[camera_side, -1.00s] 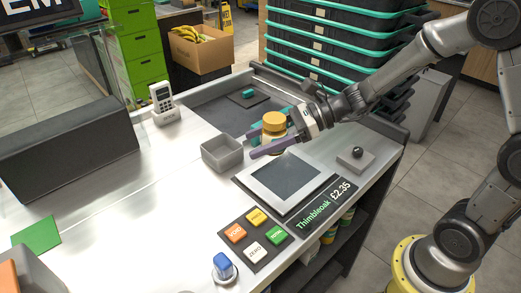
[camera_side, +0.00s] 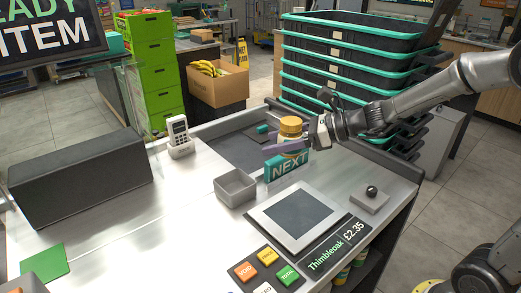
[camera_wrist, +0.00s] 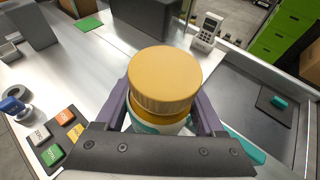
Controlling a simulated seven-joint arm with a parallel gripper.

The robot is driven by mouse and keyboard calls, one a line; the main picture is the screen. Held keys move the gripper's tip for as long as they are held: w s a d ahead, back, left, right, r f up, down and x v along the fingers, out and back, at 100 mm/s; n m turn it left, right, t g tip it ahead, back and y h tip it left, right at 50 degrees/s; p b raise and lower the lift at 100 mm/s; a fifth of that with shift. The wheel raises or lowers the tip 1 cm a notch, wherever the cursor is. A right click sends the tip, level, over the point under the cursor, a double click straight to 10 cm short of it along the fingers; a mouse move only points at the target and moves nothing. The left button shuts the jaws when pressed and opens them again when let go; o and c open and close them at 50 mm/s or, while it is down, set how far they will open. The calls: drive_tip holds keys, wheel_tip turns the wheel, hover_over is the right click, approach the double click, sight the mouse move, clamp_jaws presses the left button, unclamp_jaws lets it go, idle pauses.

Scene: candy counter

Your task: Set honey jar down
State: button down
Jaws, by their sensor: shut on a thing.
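The honey jar (camera_side: 291,127) has a ridged amber-yellow lid. My gripper (camera_side: 289,147) is shut on it, with purple fingers on both sides. In the side view the jar appears upright, in line with a teal block marked NEXT (camera_side: 288,168). I cannot tell how high the jar's base is. In the wrist view the jar's lid (camera_wrist: 165,78) fills the middle, and part of a white and teal label shows below it. My fingers hide much of the jar's body.
A grey open bin (camera_side: 236,184) and a scale with a dark plate (camera_side: 290,214) stand nearby. A card reader (camera_side: 179,134) stands at the back left. A dark recessed area (camera_side: 240,150) lies behind.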

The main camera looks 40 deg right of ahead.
drive_tip(key=w+d+r+m+g+h, duration=0.2)
drive_tip(key=w+d+r+m+h, duration=0.2)
drive_tip(key=w+d+m+h, duration=0.7)
drive_tip(key=w+d+r+m+g+h, duration=0.1)
drive_tip(key=w+d+r+m+h, duration=0.3)
drive_tip(key=w+d+m+h, duration=0.75)
drive_tip(key=a+f+g, duration=0.1)
drive_tip(key=a+f, duration=0.1)
drive_tip(key=f, duration=0.6)
drive_tip(key=a+f+g, duration=0.2)
drive_tip(key=a+f, duration=0.1)
drive_tip(key=f, duration=0.5)
drive_tip(key=a+f+g+y, duration=0.1)
drive_tip(key=a+f+g, duration=0.1)
drive_tip(key=f, duration=0.6)
drive_tip(key=shift+s+a+f+m, duration=0.1)
drive_tip(key=shift+s+a+m, duration=0.25)
drive_tip(key=shift+s+a, duration=0.1)
drive_tip(key=shift+f, duration=2.1)
drive_tip(key=shift+f, duration=0.15)
